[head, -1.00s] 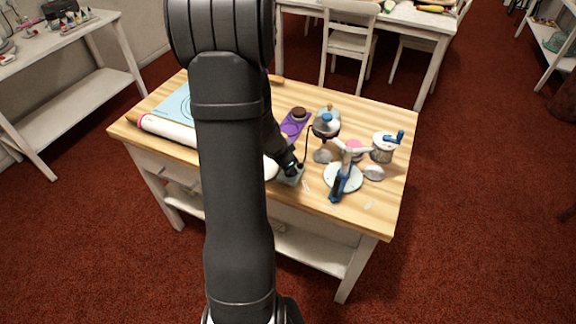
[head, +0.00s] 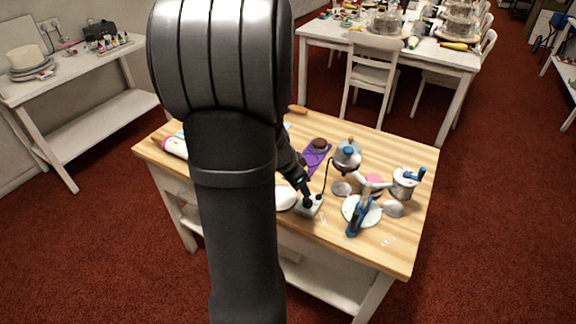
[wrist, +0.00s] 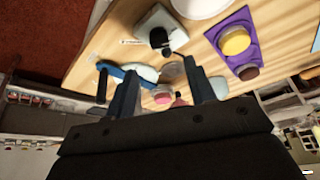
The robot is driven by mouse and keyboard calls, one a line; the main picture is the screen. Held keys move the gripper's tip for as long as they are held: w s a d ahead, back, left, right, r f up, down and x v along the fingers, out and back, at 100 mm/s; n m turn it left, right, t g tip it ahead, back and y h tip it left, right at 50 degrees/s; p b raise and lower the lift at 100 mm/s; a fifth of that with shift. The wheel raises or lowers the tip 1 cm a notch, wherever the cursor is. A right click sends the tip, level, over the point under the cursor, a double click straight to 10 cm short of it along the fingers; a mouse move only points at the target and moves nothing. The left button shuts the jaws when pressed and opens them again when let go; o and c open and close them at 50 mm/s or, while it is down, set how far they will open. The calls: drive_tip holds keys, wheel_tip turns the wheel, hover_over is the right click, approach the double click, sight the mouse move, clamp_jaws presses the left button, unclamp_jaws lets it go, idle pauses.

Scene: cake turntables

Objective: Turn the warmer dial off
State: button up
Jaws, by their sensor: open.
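A small grey box (head: 309,208) with black knob-like parts on top stands near the table's front edge; I take it for the warmer. In the wrist view the box (wrist: 153,22) lies beyond my fingertips, with a black dial (wrist: 160,38) on it. Its setting is too small to read. My gripper (wrist: 164,83) is open and shows no object held between its fingers. In the head view my dark wrist reaches down close to the box, and the fingertips cannot be told apart from the black parts there.
A blue-and-white stand (head: 358,212) and a blue-topped pot (head: 347,155) are right of the box. A white rounded thing (head: 286,198) is close on its left. A purple mat (head: 316,158) lies behind, and a metal pot (head: 405,184) stands farther right.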

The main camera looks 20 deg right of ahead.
sight(306, 200)
drive_tip(key=w+v, duration=0.1)
drive_tip(key=v, duration=0.8)
drive_tip(key=shift+s, duration=0.5)
drive_tip(key=x, duration=1.7)
drive_tip(key=shift+f, duration=0.1)
